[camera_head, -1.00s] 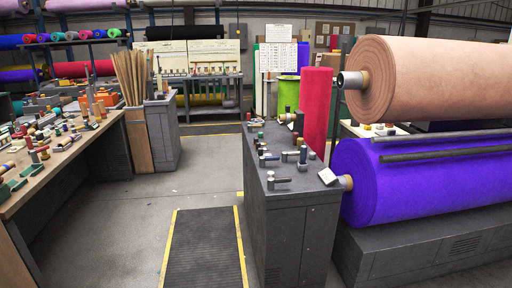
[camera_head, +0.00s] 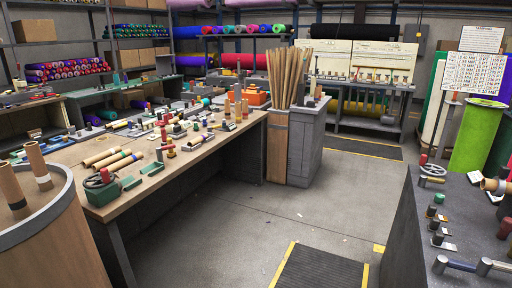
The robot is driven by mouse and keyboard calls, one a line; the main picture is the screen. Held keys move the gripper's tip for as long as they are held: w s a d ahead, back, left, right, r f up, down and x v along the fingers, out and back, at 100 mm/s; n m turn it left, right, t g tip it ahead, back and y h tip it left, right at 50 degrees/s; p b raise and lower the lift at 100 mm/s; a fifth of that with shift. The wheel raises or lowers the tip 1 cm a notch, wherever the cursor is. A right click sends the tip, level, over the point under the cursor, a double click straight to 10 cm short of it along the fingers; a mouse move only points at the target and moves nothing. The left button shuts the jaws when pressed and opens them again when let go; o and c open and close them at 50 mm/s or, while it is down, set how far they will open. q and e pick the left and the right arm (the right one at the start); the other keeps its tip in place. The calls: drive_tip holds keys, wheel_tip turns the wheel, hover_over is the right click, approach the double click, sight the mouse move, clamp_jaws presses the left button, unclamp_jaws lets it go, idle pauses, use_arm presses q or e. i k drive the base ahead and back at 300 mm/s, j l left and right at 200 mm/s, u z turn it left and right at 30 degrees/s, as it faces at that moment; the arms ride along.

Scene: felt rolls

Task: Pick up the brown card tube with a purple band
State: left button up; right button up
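Brown card tubes (camera_head: 100,156) lie side by side near the front of the wooden workbench (camera_head: 205,150) at the left. One of them (camera_head: 112,158) seems to carry a small bluish or purple band near its far end, but it is too small to be sure. Another lying tube (camera_head: 124,163) shows a green band. Two brown tubes stand upright at the left edge; one (camera_head: 38,166) has a pale grey band, the other (camera_head: 12,188) a dark one. Neither of my grippers is in view.
A round-topped wooden stand (camera_head: 45,245) fills the lower left. A grey cabinet (camera_head: 440,225) with tools stands at right.

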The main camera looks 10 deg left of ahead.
sight(199, 139)
drive_tip(key=i+j+u, duration=0.15)
drive_tip(key=i, duration=0.35)
drive_tip(key=i+u, duration=0.1)
drive_tip(key=i, duration=0.45)
drive_tip(key=i+u, duration=0.15)
drive_tip(key=i, duration=0.35)
drive_tip(key=i+u, duration=0.1)
drive_tip(key=i, duration=0.45)
drive_tip(key=i+l+u, duration=0.15)
drive_tip(key=i, duration=0.35)
drive_tip(key=i+l+u, duration=0.1)
drive_tip(key=i, duration=0.45)
drive_tip(key=i+l+u, duration=0.15)
drive_tip(key=i, duration=0.35)
drive_tip(key=l, duration=0.1)
